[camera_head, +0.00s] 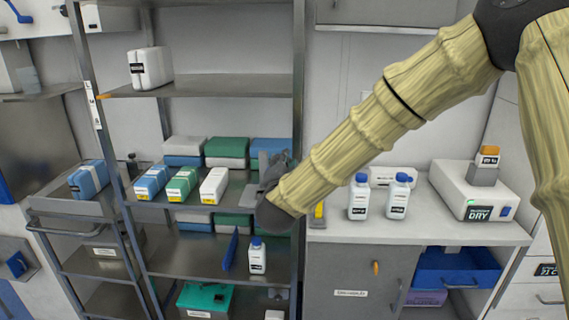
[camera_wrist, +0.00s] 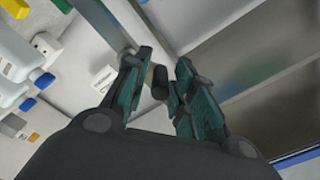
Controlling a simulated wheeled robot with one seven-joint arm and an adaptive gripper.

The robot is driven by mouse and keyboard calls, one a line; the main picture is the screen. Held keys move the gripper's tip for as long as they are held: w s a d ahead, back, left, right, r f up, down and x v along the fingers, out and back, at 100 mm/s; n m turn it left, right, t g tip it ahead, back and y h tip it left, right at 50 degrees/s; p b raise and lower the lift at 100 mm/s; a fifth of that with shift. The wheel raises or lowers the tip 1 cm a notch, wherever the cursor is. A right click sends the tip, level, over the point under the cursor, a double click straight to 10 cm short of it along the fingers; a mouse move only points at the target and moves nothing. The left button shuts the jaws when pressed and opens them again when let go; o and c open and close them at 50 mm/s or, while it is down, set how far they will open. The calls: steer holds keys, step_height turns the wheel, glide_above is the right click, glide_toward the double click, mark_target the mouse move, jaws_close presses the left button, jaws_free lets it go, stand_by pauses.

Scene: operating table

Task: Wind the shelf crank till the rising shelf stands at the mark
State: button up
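A dark cylindrical knob (camera_wrist: 160,82), likely the crank's grip, stands between the fingers of my gripper (camera_wrist: 164,66) in the wrist view. The fingers are partly closed around it; contact on both sides is unclear. In the head view my gripper (camera_head: 272,170) is at the rack's right post, where my arm hides the crank. I cannot tell exactly how shelf and mark line up.
The middle shelf (camera_head: 140,212) holds several boxes. A white bottle (camera_head: 257,258) stands lower down. Right of the rack, a counter (camera_head: 430,232) carries two blue-capped bottles and a white dryer unit (camera_head: 470,192). A blue bin (camera_head: 458,268) sits below. My forearm crosses above the counter.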

steer(key=shift+d, duration=0.1)
steer(key=s, duration=1.2)
